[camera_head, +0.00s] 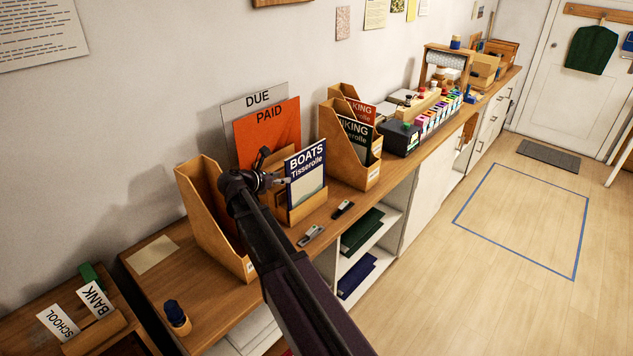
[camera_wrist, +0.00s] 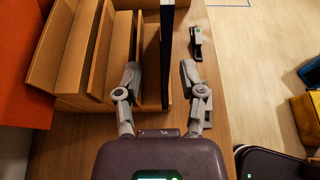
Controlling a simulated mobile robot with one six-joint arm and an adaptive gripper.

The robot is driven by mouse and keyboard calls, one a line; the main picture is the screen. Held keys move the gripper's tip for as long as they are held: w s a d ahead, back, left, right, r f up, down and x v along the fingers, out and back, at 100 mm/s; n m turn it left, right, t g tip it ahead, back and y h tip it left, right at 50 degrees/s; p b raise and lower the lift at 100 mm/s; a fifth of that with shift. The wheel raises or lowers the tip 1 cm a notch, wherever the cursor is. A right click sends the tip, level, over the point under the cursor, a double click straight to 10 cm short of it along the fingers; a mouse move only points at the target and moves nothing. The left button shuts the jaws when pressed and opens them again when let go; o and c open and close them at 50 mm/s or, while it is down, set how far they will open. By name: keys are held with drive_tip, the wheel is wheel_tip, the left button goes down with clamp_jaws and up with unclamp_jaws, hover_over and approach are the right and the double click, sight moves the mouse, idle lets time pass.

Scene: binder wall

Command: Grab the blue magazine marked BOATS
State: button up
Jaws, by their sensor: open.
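The blue magazine marked BOATS (camera_head: 306,185) stands upright in a low wooden rack (camera_head: 307,207), its front cover facing out. In the wrist view the magazine (camera_wrist: 166,40) shows edge-on as a thin dark strip running away from me. My gripper (camera_head: 281,180) is at the left edge of the magazine in the head view. In the wrist view my gripper (camera_wrist: 160,76) is open, with one finger on each side of the strip and a gap visible on both sides. The left finger is over the rack's wooden dividers. Whether the fingertips are level with the magazine is hard to tell.
Orange PAID (camera_head: 268,128) and grey DUE (camera_head: 257,98) boards stand behind. A tall empty-looking wooden file holder (camera_head: 200,180) is left of my arm; another holder (camera_head: 372,176) with magazines stands right. Small dark items (camera_head: 343,209) lie near the counter's front edge.

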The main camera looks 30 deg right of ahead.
sight(293, 175)
drive_tip(key=shift+w+d+f, duration=0.15)
drive_tip(key=shift+d, duration=0.3)
drive_tip(key=shift+b+x, duration=0.9)
drive_tip(key=shift+x, duration=1.7)
drive_tip(key=shift+w, duration=0.1)
clamp_jaws()
